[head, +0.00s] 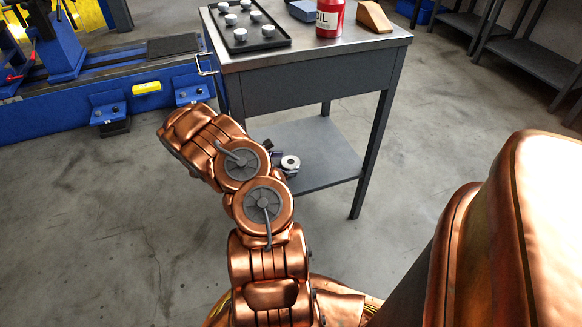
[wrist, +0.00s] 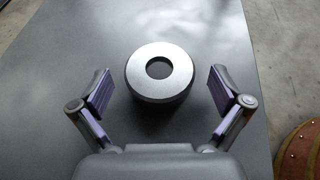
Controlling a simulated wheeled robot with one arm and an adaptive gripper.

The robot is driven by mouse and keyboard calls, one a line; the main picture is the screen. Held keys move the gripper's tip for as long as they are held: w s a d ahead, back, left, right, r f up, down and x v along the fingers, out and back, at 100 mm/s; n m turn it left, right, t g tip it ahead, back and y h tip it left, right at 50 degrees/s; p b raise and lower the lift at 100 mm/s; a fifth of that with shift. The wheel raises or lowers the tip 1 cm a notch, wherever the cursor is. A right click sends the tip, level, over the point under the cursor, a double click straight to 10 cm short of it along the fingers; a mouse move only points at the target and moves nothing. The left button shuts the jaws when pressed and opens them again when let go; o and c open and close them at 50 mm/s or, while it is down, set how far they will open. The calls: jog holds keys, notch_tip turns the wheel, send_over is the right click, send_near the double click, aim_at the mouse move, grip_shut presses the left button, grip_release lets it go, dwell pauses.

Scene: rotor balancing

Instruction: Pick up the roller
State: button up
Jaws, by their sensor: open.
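The roller (wrist: 150,87) is a short silver ring with a dark central hole. It stands on the grey lower shelf (head: 325,160) of the workbench, and in the head view the roller (head: 290,162) shows just right of my arm. My gripper (wrist: 162,90) is open in the wrist view, with one purple-padded finger on each side of the roller. There is a gap between each finger and the roller. In the head view my gripper is mostly hidden behind my arm.
The bench top holds a black tray (head: 272,43) with several white pieces, a red oil can (head: 330,18) and a tan wedge-shaped block (head: 373,17). A bench leg (head: 372,150) stands right of the roller. A blue machine base (head: 60,112) is at left. The shelf around the roller is clear.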

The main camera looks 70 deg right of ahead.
jog(key=shift+x, duration=0.95)
jog(key=c, duration=1.9)
jog(key=shift+o, duration=0.2)
